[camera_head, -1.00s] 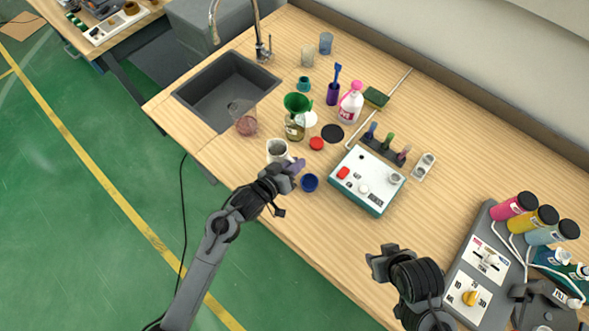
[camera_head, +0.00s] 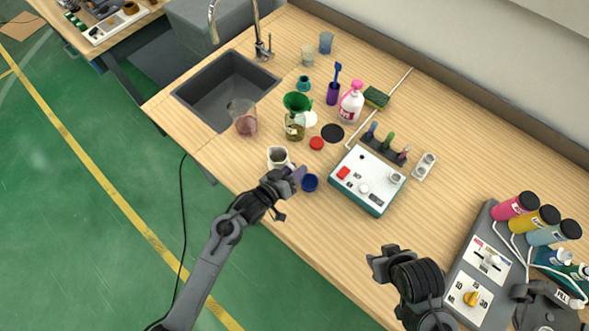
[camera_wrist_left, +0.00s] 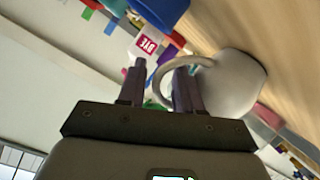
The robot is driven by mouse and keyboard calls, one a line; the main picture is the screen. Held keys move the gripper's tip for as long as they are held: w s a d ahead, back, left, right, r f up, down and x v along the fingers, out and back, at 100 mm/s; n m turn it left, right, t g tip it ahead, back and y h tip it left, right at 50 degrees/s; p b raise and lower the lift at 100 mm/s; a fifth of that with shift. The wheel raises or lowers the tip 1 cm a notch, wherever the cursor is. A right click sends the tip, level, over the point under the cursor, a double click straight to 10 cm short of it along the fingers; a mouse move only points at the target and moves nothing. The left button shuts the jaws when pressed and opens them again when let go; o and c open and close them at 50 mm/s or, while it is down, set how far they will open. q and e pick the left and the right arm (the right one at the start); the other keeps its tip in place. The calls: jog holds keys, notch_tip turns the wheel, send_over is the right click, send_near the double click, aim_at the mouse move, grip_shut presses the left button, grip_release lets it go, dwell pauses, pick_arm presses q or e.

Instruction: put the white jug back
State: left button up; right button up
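The white jug (camera_head: 279,157) appears upright on the wooden table, left of the dark blue lid. In the left wrist view the jug (camera_wrist_left: 238,85) is at the right, with its curved handle reaching between my left fingers. My left gripper (camera_head: 295,173) is beside the jug at its front right. In the wrist view the left gripper (camera_wrist_left: 160,85) has its fingers apart, with space around the handle, one finger seemingly inside the loop. My right gripper (camera_head: 380,262) is over the front of the table, away from the jug; its finger gap is unclear.
A dark blue lid (camera_head: 310,183) lies close to my left gripper. The teal-and-white device (camera_head: 366,190) is to the right. A red lid (camera_head: 317,143), a glass jar with green funnel (camera_head: 295,125) and a pink-tinted beaker (camera_head: 245,122) stand behind. The sink (camera_head: 215,88) is at back left.

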pick_arm(q)
jog(key=shift+o, duration=0.3)
jog(key=shift+r, duration=0.1)
jog(key=shift+s+a+r, duration=0.1)
jog(key=s+a+r+g+y, duration=0.2)
jog(key=s+a+g+y, duration=0.1)
jog(key=s+a, duration=0.8)
jog(key=s+a+r+g+y+p, duration=0.1)
jog(key=s+a+r+g+y, duration=0.2)
jog(key=s+a+y, duration=0.3)
jog(key=s+a+g, duration=0.1)
jog(key=s+a, duration=0.4)
jog(key=s, duration=0.4)
jog(key=shift+s+a+r, duration=0.2)
jog(key=shift+a, duration=0.15)
jog(key=shift+r+p, duration=0.15)
jog(key=shift+p, duration=0.15)
notch_tip(320, 180, up, 22)
jog(key=p, duration=2.2)
jog(key=shift+r, duration=0.15)
